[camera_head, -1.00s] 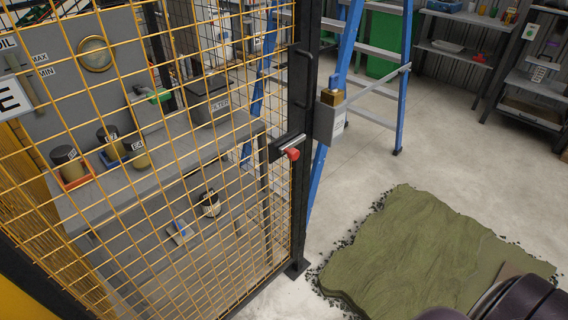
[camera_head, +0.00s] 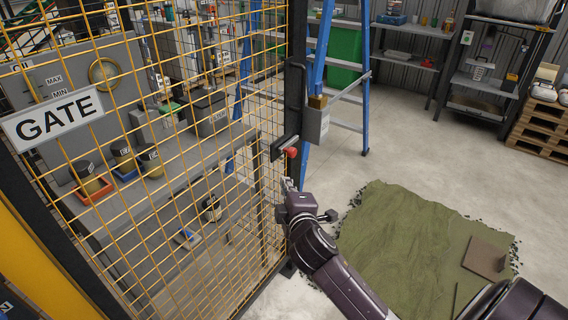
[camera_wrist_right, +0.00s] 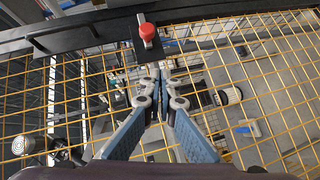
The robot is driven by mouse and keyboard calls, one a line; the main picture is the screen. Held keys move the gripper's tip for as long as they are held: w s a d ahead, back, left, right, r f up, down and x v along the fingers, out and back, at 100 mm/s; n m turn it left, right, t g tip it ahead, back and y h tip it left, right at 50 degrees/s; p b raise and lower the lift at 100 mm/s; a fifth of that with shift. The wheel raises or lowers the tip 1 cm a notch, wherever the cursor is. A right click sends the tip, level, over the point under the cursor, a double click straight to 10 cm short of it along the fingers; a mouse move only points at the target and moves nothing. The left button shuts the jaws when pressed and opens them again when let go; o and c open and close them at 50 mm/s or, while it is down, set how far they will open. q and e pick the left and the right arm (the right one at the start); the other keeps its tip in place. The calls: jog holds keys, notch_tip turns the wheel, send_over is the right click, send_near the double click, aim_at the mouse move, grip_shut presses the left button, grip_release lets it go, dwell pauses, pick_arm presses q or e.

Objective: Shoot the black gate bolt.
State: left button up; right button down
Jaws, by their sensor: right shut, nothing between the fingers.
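The black gate bolt (camera_head: 281,146) with its red knob (camera_head: 291,152) sits on the dark post edge of the yellow mesh gate (camera_head: 190,150). A grey box (camera_head: 315,125) is just right of it. My right gripper (camera_head: 287,185) is shut and empty, a little below the knob and close to the mesh. In the right wrist view, the red knob (camera_wrist_right: 147,32) stands above the closed fingertips (camera_wrist_right: 160,80), apart from them. The bolt's bar is mostly hidden there. My left gripper is not in view.
A GATE sign (camera_head: 54,119) hangs on the mesh. A black handle (camera_head: 293,95) is above the bolt. A blue ladder (camera_head: 370,75) stands behind the gate post. A bench (camera_head: 95,210) is behind the mesh.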

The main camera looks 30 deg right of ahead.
jog(key=shift+s+r, duration=0.2)
jog(key=shift+r, duration=0.95)
jog(key=shift+w+d, duration=0.1)
jog(key=p, duration=0.1)
send_near(291, 148)
jog(key=w+a+f, duration=0.2)
jog(key=w+a, duration=0.1)
jog(key=w, duration=0.2)
jog(key=shift+w+d+f, duration=0.15)
jog(key=shift+d, duration=0.4)
jog(key=shift+w+d+f, duration=0.1)
jog(key=shift+d+f, duration=0.05)
jog(key=shift+d, duration=0.4)
jog(key=shift+w+d+f, duration=0.15)
jog(key=shift+d, duration=0.4)
